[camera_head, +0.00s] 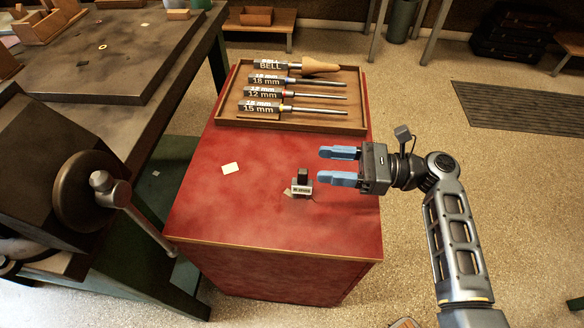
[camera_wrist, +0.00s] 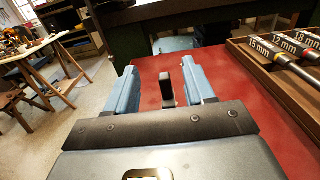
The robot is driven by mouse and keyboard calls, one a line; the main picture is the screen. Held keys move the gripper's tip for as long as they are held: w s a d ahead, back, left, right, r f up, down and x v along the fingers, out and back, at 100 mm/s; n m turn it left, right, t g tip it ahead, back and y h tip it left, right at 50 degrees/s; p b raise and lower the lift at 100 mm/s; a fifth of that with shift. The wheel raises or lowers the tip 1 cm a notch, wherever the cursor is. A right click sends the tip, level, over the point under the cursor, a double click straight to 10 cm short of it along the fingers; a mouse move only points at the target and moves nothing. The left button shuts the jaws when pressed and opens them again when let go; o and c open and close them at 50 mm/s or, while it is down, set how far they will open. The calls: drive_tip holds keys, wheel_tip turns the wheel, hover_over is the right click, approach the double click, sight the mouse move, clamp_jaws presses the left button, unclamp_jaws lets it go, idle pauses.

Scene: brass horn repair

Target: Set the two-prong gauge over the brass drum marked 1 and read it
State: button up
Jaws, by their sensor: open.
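A small gauge (camera_head: 302,187) with a dark upright handle and a light, lettered front stands on the red cabinet top; its lettering is too small to read, and its prongs cannot be made out. My gripper (camera_head: 322,166) is open and empty, its blue fingers pointing left, just to the right of the gauge. In the wrist view the dark handle of the gauge (camera_wrist: 167,88) shows in the gap between my fingertips (camera_wrist: 165,80), apart from both and nearer the right finger. I cannot make out a brass drum marked 1 in either view.
A brown tray (camera_head: 300,127) with several labelled rods, BELL, 18 mm, 12 mm and 15 mm, lies at the back of the red cabinet (camera_head: 260,215). A pale card (camera_head: 230,168) lies left of the gauge. A workbench (camera_head: 125,50) and a dark vise-like machine (camera_head: 45,150) stand at left.

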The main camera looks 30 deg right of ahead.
drive_tip(key=b, duration=0.1)
approach(294, 181)
drive_tip(key=shift+x, duration=1.25)
drive_tip(key=shift+w+a+f, duration=0.35)
drive_tip(key=shift+w+a, duration=0.15)
drive_tip(key=shift+a, duration=0.3)
drive_tip(key=shift+p+x, duration=0.3)
drive_tip(key=shift+x, duration=2.5)
clamp_jaws()
